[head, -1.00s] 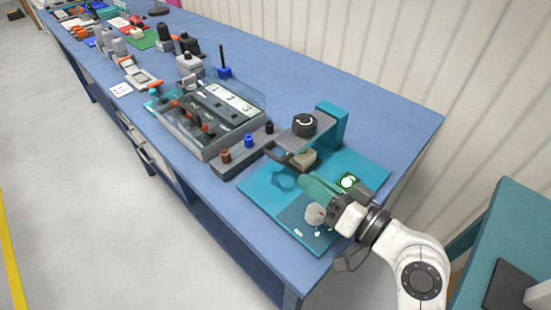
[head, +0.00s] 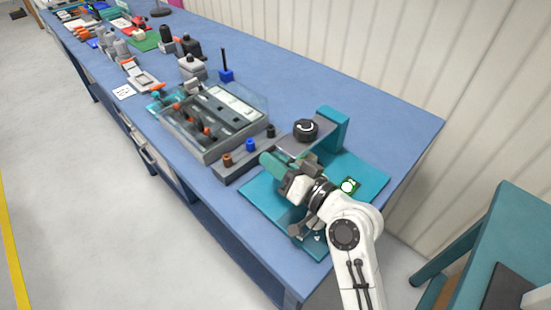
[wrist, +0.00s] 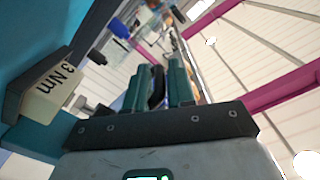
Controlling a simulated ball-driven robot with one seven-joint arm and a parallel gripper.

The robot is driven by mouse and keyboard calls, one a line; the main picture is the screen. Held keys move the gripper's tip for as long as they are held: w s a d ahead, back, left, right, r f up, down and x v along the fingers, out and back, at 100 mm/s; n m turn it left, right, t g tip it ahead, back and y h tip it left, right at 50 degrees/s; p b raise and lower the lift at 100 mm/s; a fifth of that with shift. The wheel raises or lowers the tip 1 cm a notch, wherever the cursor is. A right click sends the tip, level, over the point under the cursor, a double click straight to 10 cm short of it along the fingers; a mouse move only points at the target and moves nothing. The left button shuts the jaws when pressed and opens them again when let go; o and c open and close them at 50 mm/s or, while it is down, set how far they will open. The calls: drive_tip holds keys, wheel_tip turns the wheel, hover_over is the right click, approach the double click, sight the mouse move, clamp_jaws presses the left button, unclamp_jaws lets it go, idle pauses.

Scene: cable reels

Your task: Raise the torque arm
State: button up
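The torque arm (head: 294,146) is a grey bar with a black round knob (head: 305,128), carried by a teal post (head: 334,121) on a teal base plate (head: 370,179). It lies about level. My gripper (head: 270,161) is at the bar's free left end and hides the looped grip there. In the wrist view, my gripper's green fingers (wrist: 157,85) stand apart with a black curved bar (wrist: 157,90) between them, seemingly the arm's grip. I cannot tell whether both fingers touch it. A cream block (wrist: 45,97) marked "3 Nm" shows at left.
A grey block with brown, blue and black pegs (head: 223,170) stands just left of my gripper. Behind it is a clear-walled box (head: 180,143). Bare blue bench top (head: 390,125) lies behind the post.

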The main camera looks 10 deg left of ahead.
clamp_jaws()
idle(0.6)
